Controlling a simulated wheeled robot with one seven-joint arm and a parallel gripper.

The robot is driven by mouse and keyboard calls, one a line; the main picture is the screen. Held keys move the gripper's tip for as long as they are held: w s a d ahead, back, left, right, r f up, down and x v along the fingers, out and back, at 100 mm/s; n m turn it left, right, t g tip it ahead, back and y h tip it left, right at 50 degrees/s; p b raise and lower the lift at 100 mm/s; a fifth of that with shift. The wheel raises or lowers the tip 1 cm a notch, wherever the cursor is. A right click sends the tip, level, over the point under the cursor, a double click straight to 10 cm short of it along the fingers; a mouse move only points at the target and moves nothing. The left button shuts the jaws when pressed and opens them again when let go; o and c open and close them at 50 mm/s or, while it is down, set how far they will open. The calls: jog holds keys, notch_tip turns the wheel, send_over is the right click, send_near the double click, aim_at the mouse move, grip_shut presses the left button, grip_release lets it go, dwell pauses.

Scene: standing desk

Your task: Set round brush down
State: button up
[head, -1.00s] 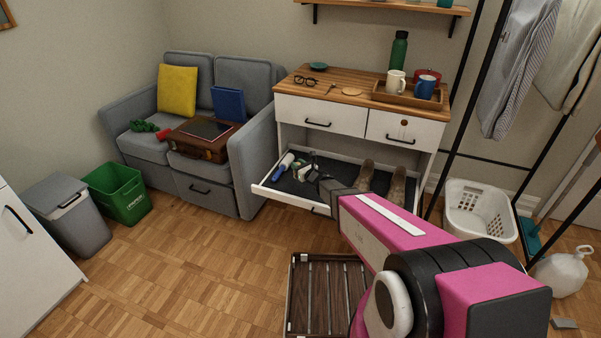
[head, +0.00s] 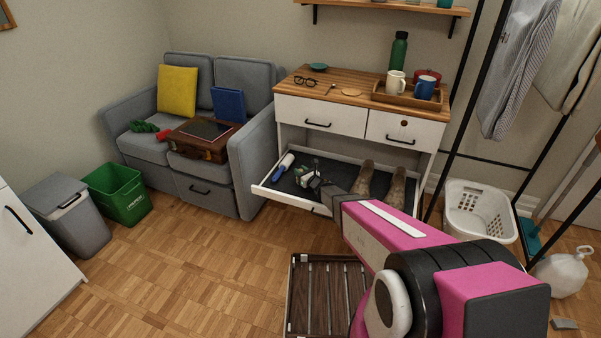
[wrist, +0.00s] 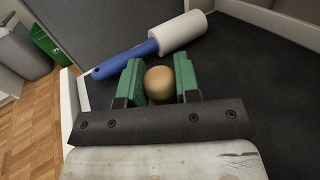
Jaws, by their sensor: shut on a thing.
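The round brush (wrist: 158,84) shows in the wrist view as a rounded tan wooden end between the green fingers of my gripper (wrist: 160,82). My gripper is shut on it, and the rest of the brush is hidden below. In the head view my gripper (head: 311,181) is at the pulled-out drawer (head: 268,190), over its dark lining. I cannot tell whether the brush touches the lining.
A blue-handled lint roller (wrist: 180,34) lies in the drawer just beyond my fingers. Dark lining (wrist: 250,75) is bare right of my gripper in the wrist view.

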jog(key=o, duration=0.9)
jog(key=shift+f, duration=0.1)
jog(key=shift+s+d+r, duration=0.1)
jog(key=shift+r, duration=0.15)
jog(key=v, duration=1.1)
jog(key=shift+s+d, duration=0.25)
jog(key=shift+s, duration=0.05)
